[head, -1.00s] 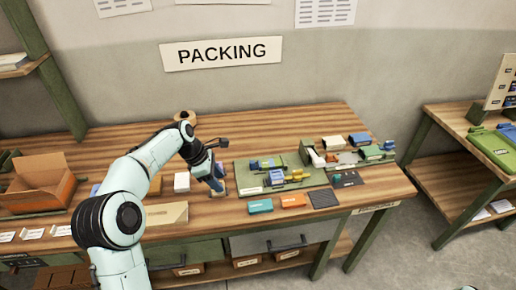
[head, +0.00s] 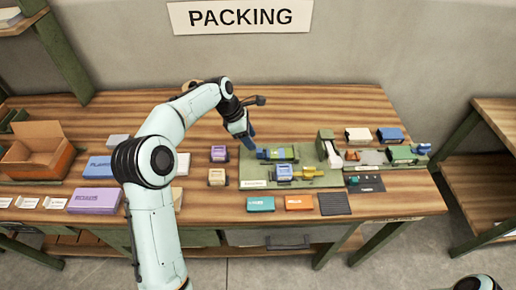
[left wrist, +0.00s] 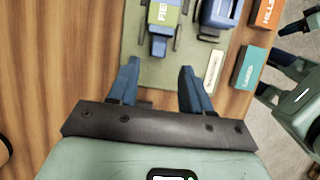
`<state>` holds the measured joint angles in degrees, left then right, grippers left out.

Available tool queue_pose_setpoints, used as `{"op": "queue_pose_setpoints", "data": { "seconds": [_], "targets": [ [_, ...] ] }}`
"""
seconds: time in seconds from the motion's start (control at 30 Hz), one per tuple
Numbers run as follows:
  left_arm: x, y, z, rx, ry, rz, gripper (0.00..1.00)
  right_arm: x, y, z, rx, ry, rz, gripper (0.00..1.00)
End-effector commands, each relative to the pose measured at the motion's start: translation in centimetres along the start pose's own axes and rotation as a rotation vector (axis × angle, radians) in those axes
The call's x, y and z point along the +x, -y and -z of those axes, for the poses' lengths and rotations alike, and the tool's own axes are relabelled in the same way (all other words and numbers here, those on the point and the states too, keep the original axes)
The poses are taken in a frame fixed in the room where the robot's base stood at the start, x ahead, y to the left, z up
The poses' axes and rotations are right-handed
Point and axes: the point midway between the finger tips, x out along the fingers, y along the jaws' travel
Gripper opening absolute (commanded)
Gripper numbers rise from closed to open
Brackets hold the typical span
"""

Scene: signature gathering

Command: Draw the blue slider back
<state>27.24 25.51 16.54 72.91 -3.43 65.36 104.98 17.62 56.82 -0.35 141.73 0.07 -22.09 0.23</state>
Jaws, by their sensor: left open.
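On the green board (head: 250,177) in the head view lies a green block with a blue part at its left end (head: 262,154). In the left wrist view the green block (left wrist: 163,12) carries lettering, and the blue end part (left wrist: 158,44) points toward my fingers. A second blue block (head: 284,172) with yellow pieces sits just in front; it also shows in the left wrist view (left wrist: 221,12). I cannot tell which blue part is the slider. My left gripper (head: 250,141) is open and empty, its fingertips (left wrist: 158,70) just short of the blue end part.
Teal (head: 260,204) and orange (head: 299,202) boxes lie along the board's front edge. Purple (head: 218,153) and tan (head: 217,177) small blocks stand left of it. A grey-green upright device (head: 328,148) stands at its right.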

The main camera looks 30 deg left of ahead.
Motion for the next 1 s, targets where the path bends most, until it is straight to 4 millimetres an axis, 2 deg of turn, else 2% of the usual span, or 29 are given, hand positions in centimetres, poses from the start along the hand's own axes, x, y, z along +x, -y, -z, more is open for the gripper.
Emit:
{"op": "queue_pose_setpoints", "data": {
  "seconds": [0.03, 0.1, 0.3, 0.5, 0.73, 0.77, 0.9, 1.0],
  "targets": [
    [1.3, 0.1, 0.1, -0.001, -0.001, 0.005, 0.49, 0.3, -0.1, -0.2, 0.001, 0.002, -0.001, 0.43],
    [2.7, 0.1, 0.1, 0.000, 0.000, 0.004, 0.49, 0.4, -0.2, -0.2, 0.001, 0.003, -0.001, 0.43],
    [5.4, 0.0, 0.0, 0.000, 0.001, 0.002, 0.49, 0.6, -0.3, -0.3, 0.001, 0.004, -0.001, 0.43],
    [6.5, 0.0, -0.1, 0.001, 0.001, 0.000, 0.49, 0.6, -0.3, -0.3, 0.001, 0.004, -0.002, 0.43],
    [6.5, 0.0, -0.1, 0.001, 0.001, -0.001, 0.49, 0.6, -0.3, -0.3, 0.001, 0.004, -0.002, 0.43],
    [6.5, 0.0, -0.1, 0.001, 0.001, -0.001, 0.46, 0.6, -0.3, -0.3, 0.001, 0.004, -0.002, 0.43],
    [6.5, 0.0, -0.1, 0.001, 0.001, -0.001, 0.00, 0.6, -0.3, -0.3, 0.001, 0.004, -0.001, 0.43],
    [6.4, 0.0, -0.1, 0.001, 0.001, -0.001, 0.00, 0.6, -0.3, -0.3, 0.001, 0.004, -0.001, 0.43]
  ]
}}
